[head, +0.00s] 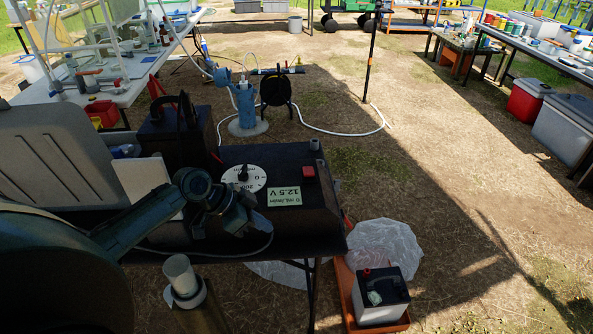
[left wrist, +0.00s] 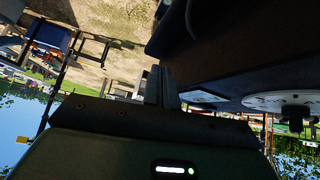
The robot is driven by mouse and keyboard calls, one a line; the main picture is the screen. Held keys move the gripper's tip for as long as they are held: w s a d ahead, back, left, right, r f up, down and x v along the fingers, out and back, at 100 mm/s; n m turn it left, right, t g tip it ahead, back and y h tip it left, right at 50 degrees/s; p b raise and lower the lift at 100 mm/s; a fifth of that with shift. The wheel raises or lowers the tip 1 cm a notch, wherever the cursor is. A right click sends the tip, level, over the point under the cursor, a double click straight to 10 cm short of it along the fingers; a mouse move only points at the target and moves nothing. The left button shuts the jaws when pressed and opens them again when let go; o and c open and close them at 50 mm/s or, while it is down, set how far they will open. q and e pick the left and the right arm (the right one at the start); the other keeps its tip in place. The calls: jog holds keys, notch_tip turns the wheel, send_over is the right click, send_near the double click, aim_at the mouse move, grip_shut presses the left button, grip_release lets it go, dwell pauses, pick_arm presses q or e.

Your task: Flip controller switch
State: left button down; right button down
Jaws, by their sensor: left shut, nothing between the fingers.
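The controller is a black box (head: 305,222) on a dark table in the head view. Its top carries a white dial (head: 243,178) with a black knob, a red switch (head: 309,173) at the right, and a pale display (head: 285,197) reading 0 mL/min and 12.5 V. My left gripper (head: 243,203) is at the near side of the box, by the dial and left of the display, well left of the switch. In the left wrist view its fingers (left wrist: 160,88) are together and empty, with the dial (left wrist: 283,103) to their right. The switch's position is unclear. My right gripper is not in view.
A black-and-white battery (head: 380,298) stands in an orange tray on the ground, right of the table. A blue wellhead (head: 244,104) and a black hose reel (head: 275,90) stand behind the box. A grey open case (head: 55,150) lies left. Open ground extends right.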

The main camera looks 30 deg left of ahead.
pick_arm(q)
jog(key=s+d+f+n+t+y, duration=0.1)
jog(key=s+d+f+n+t, duration=0.15)
jog(key=s+d+f, duration=0.6)
jog(key=s+d+r+n+t+y, duration=0.1)
jog(key=s+d+n+t, duration=0.2)
jog(key=s+d, duration=0.2)
jog(key=d, duration=0.3)
jog(key=shift+s+d+r, duration=0.15)
jog(key=shift+r, duration=0.2)
